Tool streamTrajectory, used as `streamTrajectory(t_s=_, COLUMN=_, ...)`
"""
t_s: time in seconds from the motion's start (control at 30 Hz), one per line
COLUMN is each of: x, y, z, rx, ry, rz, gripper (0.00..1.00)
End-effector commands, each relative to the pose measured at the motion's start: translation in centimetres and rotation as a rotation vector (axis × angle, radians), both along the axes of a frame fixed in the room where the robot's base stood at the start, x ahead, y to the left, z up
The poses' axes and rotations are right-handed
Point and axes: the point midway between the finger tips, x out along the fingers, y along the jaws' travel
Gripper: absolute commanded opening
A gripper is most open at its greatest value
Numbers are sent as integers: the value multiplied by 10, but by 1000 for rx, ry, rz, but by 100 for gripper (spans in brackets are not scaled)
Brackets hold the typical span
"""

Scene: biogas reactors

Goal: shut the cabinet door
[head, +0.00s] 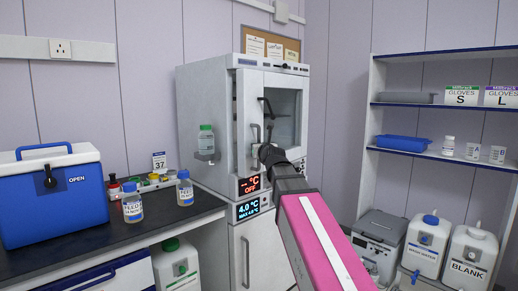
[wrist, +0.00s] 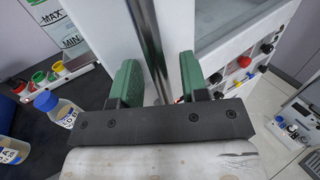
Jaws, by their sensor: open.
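The tall white cabinet (head: 207,95) stands in the back corner, with its windowed door (head: 285,85) on its front. I cannot tell for sure how far the door stands from its frame. A vertical metal bar handle (head: 255,140) shows just left of my gripper (head: 268,154) in the head view. In the wrist view my gripper (wrist: 158,80) is open, with green finger pads on either side of a metal bar (wrist: 150,40). The pads stand apart with room around the bar. My arm hides part of the cabinet front.
A dark bench (head: 150,225) at left carries a blue cool box (head: 50,200) and bottles (head: 132,205). A lower fridge (head: 248,250) is under the cabinet. Shelves (head: 450,105) and white canisters (head: 425,245) fill the right. Some floor is free between.

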Motion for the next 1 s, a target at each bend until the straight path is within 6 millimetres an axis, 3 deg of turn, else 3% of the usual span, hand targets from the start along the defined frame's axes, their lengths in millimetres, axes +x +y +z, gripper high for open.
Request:
streamTrajectory(t_s=0.5, x=-87, y=-18, z=-2, rx=1, ry=0, rz=-1, gripper=41)
streamTrajectory(t_s=0.67, x=-99, y=-21, z=-1, rx=0, ry=1, rz=-1, gripper=41)
streamTrajectory(t_s=0.9, x=-99, y=-21, z=0, rx=0, ry=1, rz=0, gripper=41)
streamTrajectory(t_s=0.93, x=-99, y=-21, z=0, rx=0, ry=1, rz=-1, gripper=38)
streamTrajectory(t_s=1.0, x=-98, y=-22, z=-1, rx=0, ry=3, rz=0, gripper=15)
